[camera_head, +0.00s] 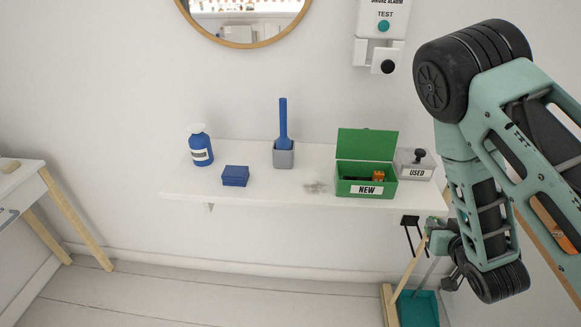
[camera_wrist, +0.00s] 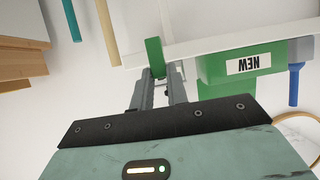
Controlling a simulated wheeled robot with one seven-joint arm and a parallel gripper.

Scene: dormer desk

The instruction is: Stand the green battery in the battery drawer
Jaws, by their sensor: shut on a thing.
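My gripper (camera_wrist: 158,72) is shut on the green battery (camera_wrist: 154,50), which sticks out beyond the fingertips in the wrist view. In the head view my gripper is low at the right, by the shelf's right end, and the battery is too small there to make out clearly. The white smoke alarm (camera_head: 384,22) is on the wall at the top. Below its TEST button a white drawer-like part (camera_head: 362,52) with a round black piece juts out. It is well above my gripper, and its inside cannot be made out.
The white shelf (camera_head: 250,190) carries an open green NEW box (camera_head: 348,187), a grey USED box (camera_head: 425,162), a blue bottle (camera_head: 201,150), a small blue box (camera_head: 235,176) and a blue-handled item in a grey holder (camera_head: 283,155). A teal dustpan (camera_head: 418,309) stands below.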

